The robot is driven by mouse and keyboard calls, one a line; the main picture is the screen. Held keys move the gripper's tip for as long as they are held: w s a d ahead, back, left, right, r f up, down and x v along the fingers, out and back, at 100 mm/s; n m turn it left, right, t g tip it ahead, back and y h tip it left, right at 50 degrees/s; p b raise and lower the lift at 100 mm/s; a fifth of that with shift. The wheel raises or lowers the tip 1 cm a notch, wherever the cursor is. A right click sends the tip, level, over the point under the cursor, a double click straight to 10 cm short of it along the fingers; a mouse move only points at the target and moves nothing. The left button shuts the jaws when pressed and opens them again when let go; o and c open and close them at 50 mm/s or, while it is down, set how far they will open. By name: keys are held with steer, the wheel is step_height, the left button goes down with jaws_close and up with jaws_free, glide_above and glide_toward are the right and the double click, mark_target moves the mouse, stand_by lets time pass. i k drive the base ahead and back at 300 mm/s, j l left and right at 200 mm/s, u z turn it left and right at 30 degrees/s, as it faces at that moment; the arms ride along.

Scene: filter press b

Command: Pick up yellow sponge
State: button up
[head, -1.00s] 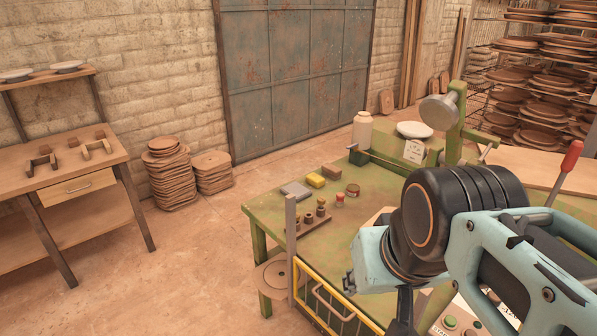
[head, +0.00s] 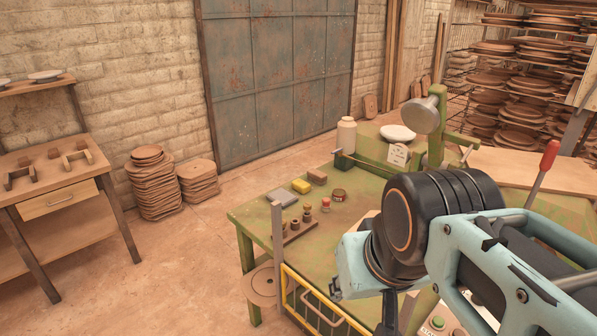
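The yellow sponge (head: 301,186) lies on the green worktable (head: 340,225), near its far left part. A grey flat block (head: 282,198) lies just left of it and a brown block (head: 317,176) just right of it. My arm crosses the right side of the head view. My gripper (head: 362,312) hangs at the bottom of the picture, in front of the sponge and to its right, well apart from it. Only a part of the gripper shows and its fingertips are hidden or cut off, so its opening cannot be seen.
Beside the sponge stand a small brown jar (head: 340,195), a red-capped jar (head: 326,205) and a rack with small knobs (head: 297,229). A grey upright post (head: 278,235) and a yellow guard frame (head: 312,311) line the table's front left edge. A lever with a red handle (head: 549,155) rises at right.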

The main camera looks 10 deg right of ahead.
mark_target(301, 185)
steer(key=i+j+u, duration=0.1)
steer(key=j, duration=0.3)
steer(key=i+j+u, duration=0.15)
steer(key=j, duration=0.25)
steer(key=i+j+u, duration=0.1)
steer(key=j, duration=0.3)
steer(key=i+j+u, duration=0.45)
steer(key=i, duration=0.3)
steer(key=i+j+u, duration=0.15)
steer(key=i, duration=0.4)
steer(key=i+u, duration=0.15)
steer(key=i, duration=0.4)
steer(key=i+z, duration=0.25)
steer(key=i, duration=0.25)
steer(key=i+j+z, duration=0.15)
steer(key=i+z, duration=0.15)
steer(key=i, duration=0.2)
steer(key=i+z, duration=1.65)
steer(key=i, duration=0.1)
